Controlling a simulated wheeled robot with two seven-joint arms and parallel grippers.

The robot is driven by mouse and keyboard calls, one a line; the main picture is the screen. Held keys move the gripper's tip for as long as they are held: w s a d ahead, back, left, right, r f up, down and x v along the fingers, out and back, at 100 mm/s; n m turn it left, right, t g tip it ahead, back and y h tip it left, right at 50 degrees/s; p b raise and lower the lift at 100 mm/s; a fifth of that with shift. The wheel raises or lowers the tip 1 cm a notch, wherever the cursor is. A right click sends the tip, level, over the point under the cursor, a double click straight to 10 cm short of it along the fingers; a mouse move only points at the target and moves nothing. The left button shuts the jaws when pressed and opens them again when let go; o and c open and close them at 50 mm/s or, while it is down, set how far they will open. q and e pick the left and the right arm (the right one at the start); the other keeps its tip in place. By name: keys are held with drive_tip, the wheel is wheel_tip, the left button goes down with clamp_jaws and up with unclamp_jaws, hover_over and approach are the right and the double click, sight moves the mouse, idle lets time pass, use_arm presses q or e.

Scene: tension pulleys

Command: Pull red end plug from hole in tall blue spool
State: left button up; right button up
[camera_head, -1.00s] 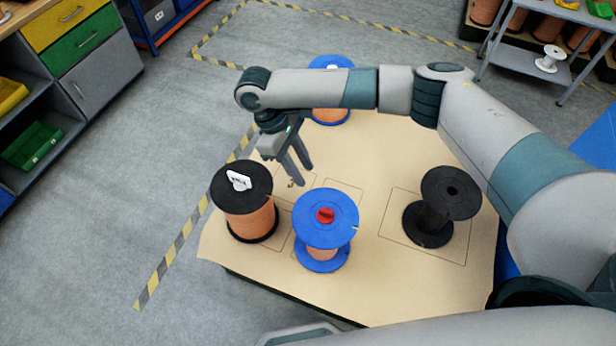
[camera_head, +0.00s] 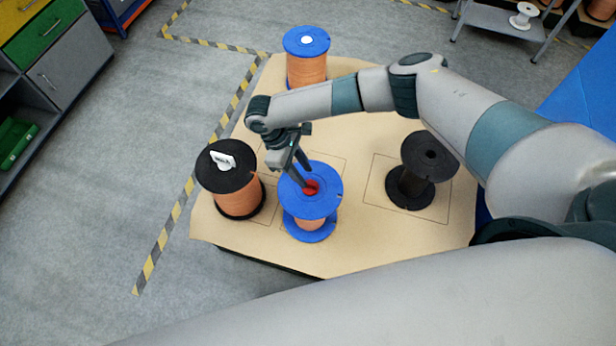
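The red end plug (camera_head: 312,188) sits in the centre hole of the top flange of a blue spool (camera_head: 325,206) at the front middle of the table. The spool stands upright with orange winding. My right gripper (camera_head: 300,177) reaches down over the upper left of this flange, its fingers pointing at the plug. The fingers look apart, with the tips close to the plug; I cannot tell whether they touch it. Part of the plug is hidden by a fingertip. My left gripper is not in view.
A black spool with orange winding and a white plug (camera_head: 222,161) stands close on the left. An empty black spool (camera_head: 428,156) stands to the right. Another blue spool (camera_head: 306,42) with a white centre stands at the back. The tan tabletop (camera_head: 375,235) is bare at front right.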

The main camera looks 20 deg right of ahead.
sight(310, 183)
drive_tip(key=shift+p+x, duration=0.3)
drive_tip(key=shift+x, duration=1.9)
drive_tip(key=shift+c, duration=0.3)
drive_tip(key=shift+w, duration=0.1)
clamp_jaws()
